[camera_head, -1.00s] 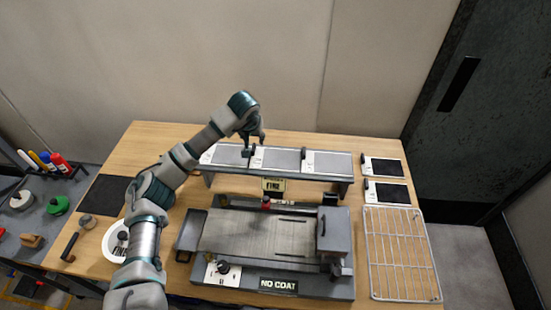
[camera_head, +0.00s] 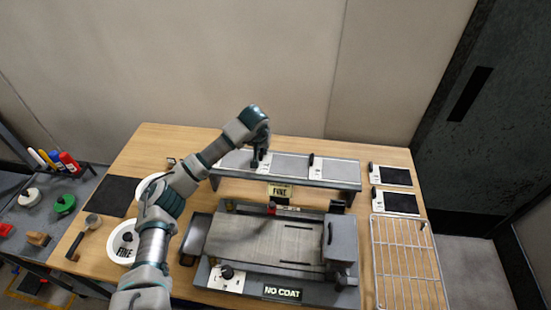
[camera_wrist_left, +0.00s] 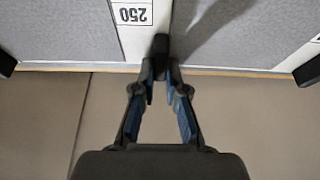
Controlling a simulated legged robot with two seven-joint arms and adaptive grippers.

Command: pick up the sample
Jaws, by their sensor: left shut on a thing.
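Grey sample sheets with white label strips lie on a raised shelf (camera_head: 340,186) at the back of the table. The middle sheet (camera_head: 289,166) has its white label strip at its left end. In the left wrist view a label strip (camera_wrist_left: 133,42) reads 250 and has a black tab (camera_wrist_left: 160,44) at its edge. My left gripper (camera_head: 257,160) is down at this strip. In the left wrist view its fingers (camera_wrist_left: 160,72) are closed around the black tab. The sheet still lies flat on the shelf. My right gripper is not in view.
A grey machine (camera_head: 265,238) with a NO COAT sign stands in front of the shelf. A wire rack (camera_head: 407,262) and two small dark sheets (camera_head: 396,177) are at the right. White tubs and a black mat (camera_head: 112,196) are at the left. A wall stands behind.

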